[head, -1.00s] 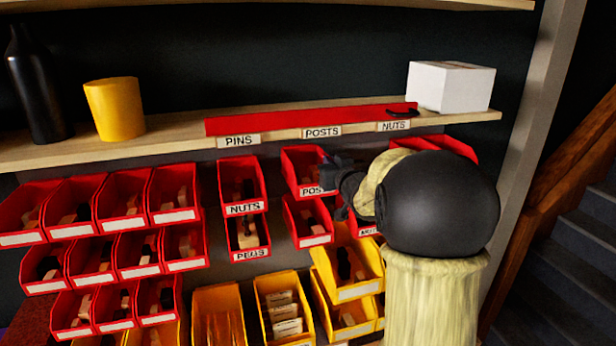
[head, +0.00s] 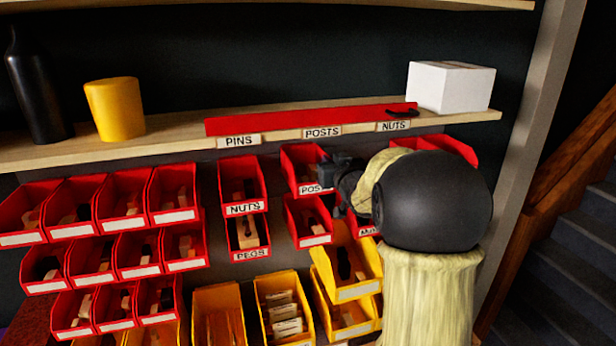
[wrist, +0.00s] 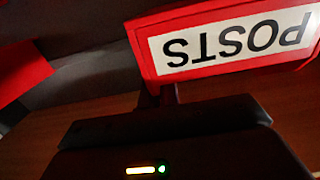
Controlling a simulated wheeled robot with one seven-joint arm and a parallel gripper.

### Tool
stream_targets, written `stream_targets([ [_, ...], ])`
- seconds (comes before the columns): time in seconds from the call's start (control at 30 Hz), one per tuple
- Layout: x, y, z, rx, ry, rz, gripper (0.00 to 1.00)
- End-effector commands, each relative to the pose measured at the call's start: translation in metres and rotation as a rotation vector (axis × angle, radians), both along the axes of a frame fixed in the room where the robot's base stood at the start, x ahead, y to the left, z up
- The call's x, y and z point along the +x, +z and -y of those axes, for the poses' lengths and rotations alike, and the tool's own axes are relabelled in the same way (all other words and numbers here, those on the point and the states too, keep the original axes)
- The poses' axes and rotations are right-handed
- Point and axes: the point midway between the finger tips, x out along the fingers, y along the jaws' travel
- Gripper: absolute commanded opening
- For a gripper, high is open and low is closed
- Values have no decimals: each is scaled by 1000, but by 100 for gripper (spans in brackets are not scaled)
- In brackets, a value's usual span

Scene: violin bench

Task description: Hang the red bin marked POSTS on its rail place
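The red bin marked POSTS (head: 298,163) is below the shelf edge, under the POSTS label (head: 322,132). Its front is tilted a little, and my gripper covers the right end of its label. In the wrist view the bin's front (wrist: 235,45) is close, with the label upside down. My gripper (head: 332,170) is at the bin's front right and appears shut on it; the fingertips are mostly hidden. I cannot tell whether the bin's back touches the rail.
The red NUTS bin (head: 240,178) hangs left of it, under the PINS label (head: 239,141). Another red bin (head: 309,221) is close below. Yellow bins (head: 346,265) are lower. A white box (head: 451,88) stands on the shelf. A dark gap separates the NUTS and POSTS bins.

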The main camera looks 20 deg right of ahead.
Motion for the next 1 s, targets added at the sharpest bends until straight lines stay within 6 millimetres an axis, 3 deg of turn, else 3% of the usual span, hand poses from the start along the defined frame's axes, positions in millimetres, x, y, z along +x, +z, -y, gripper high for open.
stream_targets([
  [1.0, 4, -6, 0, 0, 0, 1, 0],
])
